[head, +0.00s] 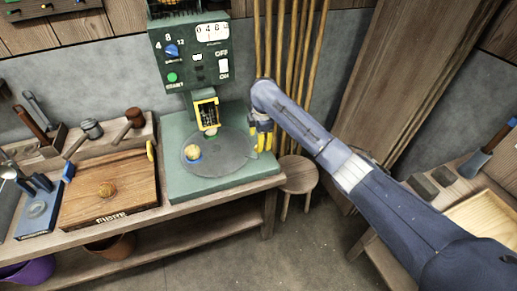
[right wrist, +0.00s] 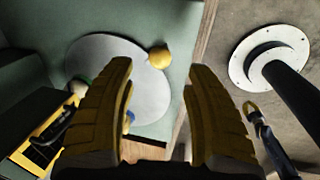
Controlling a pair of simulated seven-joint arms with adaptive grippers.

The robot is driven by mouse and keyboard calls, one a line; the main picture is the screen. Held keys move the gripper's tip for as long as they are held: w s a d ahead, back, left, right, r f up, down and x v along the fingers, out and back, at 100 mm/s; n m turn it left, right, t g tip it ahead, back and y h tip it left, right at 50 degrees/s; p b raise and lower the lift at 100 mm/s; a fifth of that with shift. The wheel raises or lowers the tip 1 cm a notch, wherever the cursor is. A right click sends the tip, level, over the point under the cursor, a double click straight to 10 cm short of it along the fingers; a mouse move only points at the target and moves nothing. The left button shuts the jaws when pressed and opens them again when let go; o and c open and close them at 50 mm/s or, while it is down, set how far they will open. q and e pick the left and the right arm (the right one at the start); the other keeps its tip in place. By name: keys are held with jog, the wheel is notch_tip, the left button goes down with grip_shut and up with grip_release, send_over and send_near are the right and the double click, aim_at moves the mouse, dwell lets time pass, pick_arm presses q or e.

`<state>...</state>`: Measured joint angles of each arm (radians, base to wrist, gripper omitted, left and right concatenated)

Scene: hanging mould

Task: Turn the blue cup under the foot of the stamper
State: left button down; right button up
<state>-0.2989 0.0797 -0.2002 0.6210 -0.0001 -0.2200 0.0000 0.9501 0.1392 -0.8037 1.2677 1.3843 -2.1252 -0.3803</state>
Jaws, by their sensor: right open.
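The green stamper (head: 190,55) stands on the bench with its yellow-framed head (head: 207,112) over a round grey turntable (head: 222,158). The blue cup (head: 195,159), with a yellowish round lump in it, sits at the left front of the turntable, apart from the stamper's foot. My right gripper (head: 262,138) is at the turntable's right side. A yellow round lump (right wrist: 159,57) shows at the disc's edge there; a small blue bit is partly hidden by the left finger. My left gripper is not in view.
A wooden board (head: 125,180) with a round brown piece lies left of the stamper, with mallets (head: 90,128) behind it. A wooden stool (head: 298,174) stands at the bench's right end. Upright poles lean on the wall behind my right arm.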

jog(key=shift+w+a+f, duration=0.1)
jog(key=shift+w+f, duration=0.1)
jog(key=shift+f, duration=0.85)
jog(key=shift+w+f, duration=0.2)
jog(key=shift+f, duration=0.9)
jog(key=shift+w+a+f, duration=0.1)
jog(key=shift+w+f, duration=0.1)
jog(key=shift+f, duration=0.85)
jog(key=shift+c, duration=0.4)
grip_shut()
